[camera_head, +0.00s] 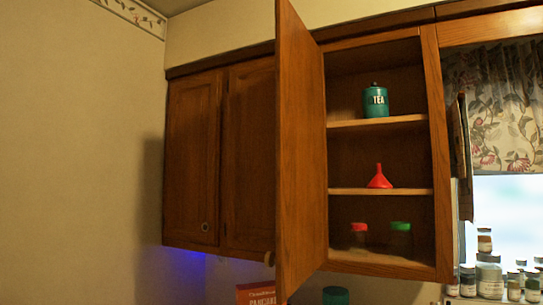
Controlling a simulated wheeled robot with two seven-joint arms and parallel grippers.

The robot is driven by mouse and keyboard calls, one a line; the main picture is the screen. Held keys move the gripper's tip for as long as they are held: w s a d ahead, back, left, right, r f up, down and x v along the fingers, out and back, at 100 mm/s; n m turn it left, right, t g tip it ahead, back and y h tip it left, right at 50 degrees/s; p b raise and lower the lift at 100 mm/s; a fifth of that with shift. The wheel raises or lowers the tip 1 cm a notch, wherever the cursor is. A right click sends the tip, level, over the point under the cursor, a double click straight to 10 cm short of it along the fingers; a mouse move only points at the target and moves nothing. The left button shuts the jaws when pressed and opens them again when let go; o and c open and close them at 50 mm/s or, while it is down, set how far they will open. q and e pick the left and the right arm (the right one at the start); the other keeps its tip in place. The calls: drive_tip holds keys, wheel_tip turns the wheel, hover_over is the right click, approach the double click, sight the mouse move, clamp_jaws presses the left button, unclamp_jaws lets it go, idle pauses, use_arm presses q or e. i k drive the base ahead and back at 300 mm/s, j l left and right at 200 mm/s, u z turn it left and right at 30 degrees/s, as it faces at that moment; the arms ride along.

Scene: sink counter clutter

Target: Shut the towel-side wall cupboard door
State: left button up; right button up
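A brown wooden wall cupboard door (299,150) stands wide open in the middle of the view, swung out towards me, hinged on the left side of its compartment. A small round knob (268,258) shows at its lower left edge. The open cupboard (434,150) has shelves holding a green TEA tin (376,102), a red funnel (379,178), and two jars with a red lid (359,227) and a green lid (400,226). A narrow cloth-like item (462,150) hangs at the cupboard's right side; I cannot tell if it is a towel. Neither of my grippers is in view.
Closed cupboard doors (193,160) are to the left, with blue light below. A box marked PANCAKE (256,294) and a dark green lid (335,296) sit low, near the open door's bottom. Several jars (490,278) stand by the curtained window (505,110).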

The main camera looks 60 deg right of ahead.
sight(300, 216)
drive_tip(key=i+z, duration=0.3)
drive_tip(key=z, duration=0.2)
drive_tip(key=i+j+z, duration=0.25)
drive_tip(key=z, duration=0.25)
drive_tip(key=i+j+z, duration=0.3)
drive_tip(key=z, duration=0.2)
drive_tip(key=i+j+z, duration=0.15)
drive_tip(key=z, duration=0.3)
drive_tip(key=j+z, duration=0.35)
drive_tip(key=z, duration=0.15)
drive_tip(key=j+z, duration=0.7)
drive_tip(key=z, duration=0.2)
drive_tip(key=i, duration=0.05)
